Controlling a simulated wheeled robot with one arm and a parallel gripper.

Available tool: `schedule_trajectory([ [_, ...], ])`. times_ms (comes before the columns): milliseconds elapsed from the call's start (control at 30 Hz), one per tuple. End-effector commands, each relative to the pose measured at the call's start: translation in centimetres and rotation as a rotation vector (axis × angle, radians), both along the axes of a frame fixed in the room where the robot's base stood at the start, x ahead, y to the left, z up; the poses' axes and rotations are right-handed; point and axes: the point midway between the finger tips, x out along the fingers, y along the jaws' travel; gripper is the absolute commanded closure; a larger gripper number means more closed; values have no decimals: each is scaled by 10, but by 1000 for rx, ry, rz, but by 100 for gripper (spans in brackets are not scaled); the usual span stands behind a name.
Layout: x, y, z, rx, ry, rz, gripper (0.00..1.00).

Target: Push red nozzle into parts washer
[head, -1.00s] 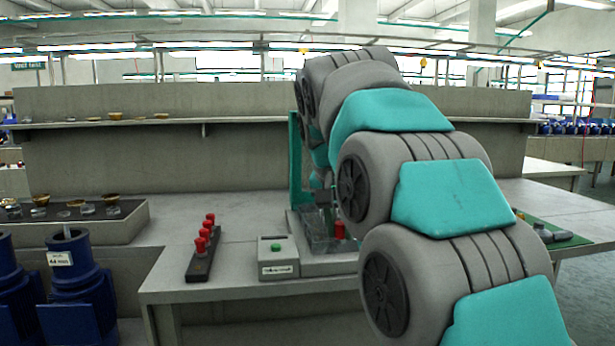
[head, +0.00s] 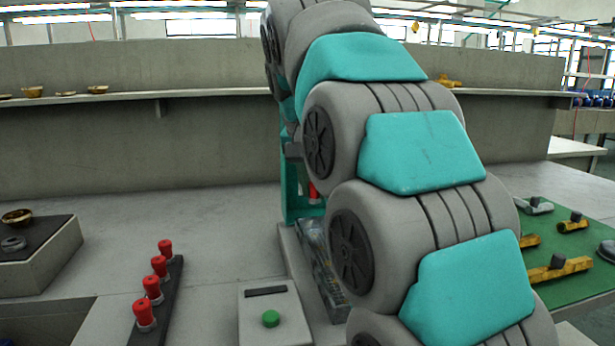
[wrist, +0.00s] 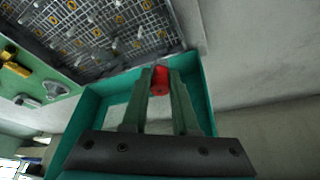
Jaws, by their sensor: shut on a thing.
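The red nozzle (wrist: 160,80) sits between the fingertips of my gripper (wrist: 161,84), which is shut on it, in the wrist view. In the head view a small red part (head: 313,191) shows beside the teal frame of the parts washer (head: 291,203); my arm hides most of the gripper there. In the wrist view the teal frame (wrist: 88,108) surrounds the fingers, with a dark wire grid (wrist: 95,30) beyond. Whether the nozzle touches the washer I cannot tell.
A grey control box with a green button (head: 270,318) stands in front of the washer. A dark rack with several red nozzles (head: 152,289) stands to the left. A green mat (head: 571,250) with yellow and grey parts lies right. The bench behind the rack is clear.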

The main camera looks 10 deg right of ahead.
Motion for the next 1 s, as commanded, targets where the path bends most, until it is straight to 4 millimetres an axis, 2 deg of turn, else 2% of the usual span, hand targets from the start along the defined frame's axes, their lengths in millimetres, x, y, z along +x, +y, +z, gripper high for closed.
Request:
schedule_trajectory([
  [267,0,0,-11,0,0,0,100],
  [800,0,0,-58,-1,2,-1,100],
  [1000,0,0,-65,0,1,0,100],
])
